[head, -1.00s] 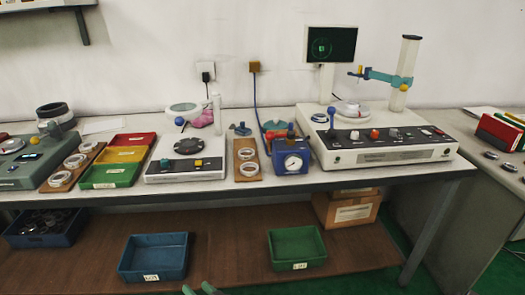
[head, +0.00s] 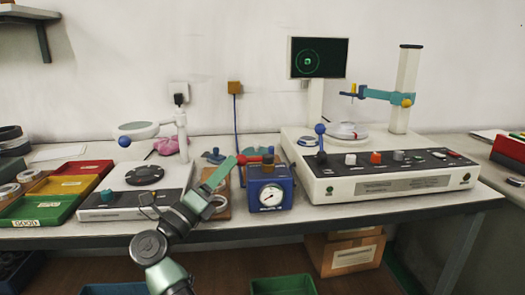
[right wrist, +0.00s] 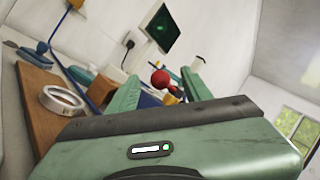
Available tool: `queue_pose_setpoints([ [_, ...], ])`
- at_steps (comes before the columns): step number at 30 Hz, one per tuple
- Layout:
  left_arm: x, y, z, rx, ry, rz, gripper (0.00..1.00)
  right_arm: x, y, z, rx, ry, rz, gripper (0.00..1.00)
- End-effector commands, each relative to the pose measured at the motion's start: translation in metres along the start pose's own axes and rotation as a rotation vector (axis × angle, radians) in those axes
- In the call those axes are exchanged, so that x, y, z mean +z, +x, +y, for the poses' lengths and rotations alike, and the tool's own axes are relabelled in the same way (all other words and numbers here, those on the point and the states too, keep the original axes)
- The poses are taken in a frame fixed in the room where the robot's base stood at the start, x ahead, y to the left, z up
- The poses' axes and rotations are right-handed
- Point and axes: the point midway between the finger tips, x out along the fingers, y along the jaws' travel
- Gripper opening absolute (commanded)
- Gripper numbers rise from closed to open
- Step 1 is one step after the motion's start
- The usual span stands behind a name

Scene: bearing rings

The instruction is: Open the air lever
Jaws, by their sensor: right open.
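The blue air unit (head: 283,190) with a round white gauge (head: 271,196) stands at the table's front edge. A red lever with a ball end (head: 241,159) sits on its top and points left. My right gripper (head: 232,165) is at the lever's ball end, reaching up from below. In the right wrist view its two green fingers are apart, and the red ball (right wrist: 159,79) shows between or just beyond their tips (right wrist: 160,88). I cannot tell whether they touch it. My left gripper is not in view.
A white measuring machine (head: 375,185) with a blue-ball lever (head: 320,130) stands right of the unit. A turntable device (head: 110,203) is to the left, beside coloured trays (head: 35,209). A wooden board (head: 219,212) with a ring (right wrist: 62,101) lies partly behind my gripper.

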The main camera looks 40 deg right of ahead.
Motion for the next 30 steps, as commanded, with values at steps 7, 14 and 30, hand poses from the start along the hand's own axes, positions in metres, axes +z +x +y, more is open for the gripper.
queue_pose_setpoints([
  [7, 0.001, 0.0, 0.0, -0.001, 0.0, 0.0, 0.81, -0.011, 0.009, 0.002, 0.014, 0.036, 0.107, 0.49],
  [14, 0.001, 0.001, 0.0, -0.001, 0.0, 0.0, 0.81, -0.014, 0.046, 0.002, 0.01, 0.035, 0.104, 0.49],
  [30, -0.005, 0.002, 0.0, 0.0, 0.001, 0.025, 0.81, -0.017, 0.078, 0.003, 0.014, 0.033, 0.102, 0.49],
])
